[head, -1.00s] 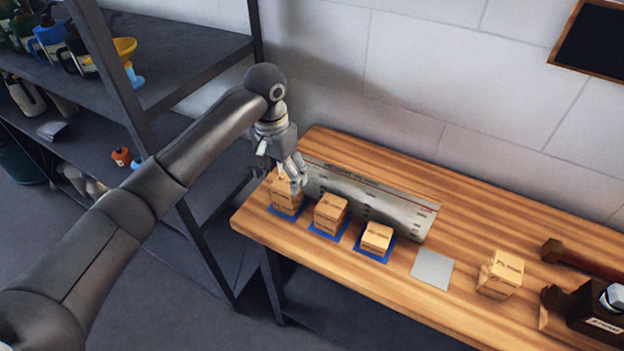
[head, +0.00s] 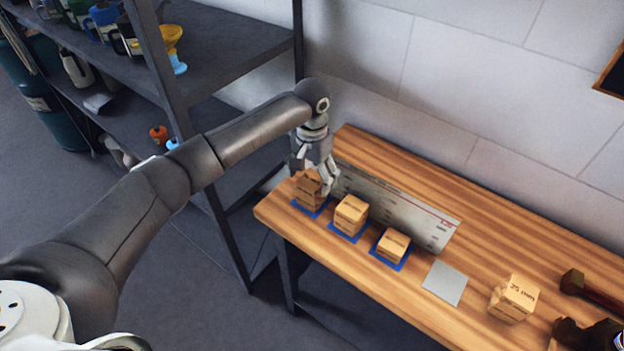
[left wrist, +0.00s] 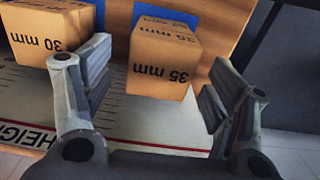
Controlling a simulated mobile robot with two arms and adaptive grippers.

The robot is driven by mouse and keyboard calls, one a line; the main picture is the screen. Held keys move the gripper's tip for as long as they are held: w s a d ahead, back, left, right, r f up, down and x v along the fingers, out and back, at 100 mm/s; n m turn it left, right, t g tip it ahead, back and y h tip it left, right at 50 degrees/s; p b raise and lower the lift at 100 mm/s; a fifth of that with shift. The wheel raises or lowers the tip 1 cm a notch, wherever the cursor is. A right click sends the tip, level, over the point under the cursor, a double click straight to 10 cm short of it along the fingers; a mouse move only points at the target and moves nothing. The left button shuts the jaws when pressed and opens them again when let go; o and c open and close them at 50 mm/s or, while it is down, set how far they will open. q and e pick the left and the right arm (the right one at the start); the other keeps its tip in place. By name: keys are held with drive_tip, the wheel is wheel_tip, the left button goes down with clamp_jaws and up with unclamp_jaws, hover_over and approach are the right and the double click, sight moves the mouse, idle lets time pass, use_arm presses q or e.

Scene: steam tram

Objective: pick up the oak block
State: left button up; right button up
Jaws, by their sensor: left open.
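Several light brown wooden blocks stand on the bench; no label names one as oak. The block at the left end of the row (head: 309,197), marked 35 mm in the left wrist view (left wrist: 160,70), stands on a blue square. My left gripper (head: 323,182) is above and just behind it, open. In the left wrist view the block shows between its two fingers (left wrist: 158,62), with no clear contact. The middle block (head: 351,214), marked 30 mm in the left wrist view (left wrist: 48,32), and a lower block (head: 393,244) stand alongside.
A dark-headed tool (head: 575,282) lies further right. A dark shelf (head: 225,60) stands left of the bench.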

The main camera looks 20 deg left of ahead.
use_arm(q)
drive_tip(key=shift+f, duration=0.95)
drive_tip(key=shift+c, duration=0.2)
drive_tip(key=c, duration=1.1)
drive_tip(key=shift+r, duration=0.1)
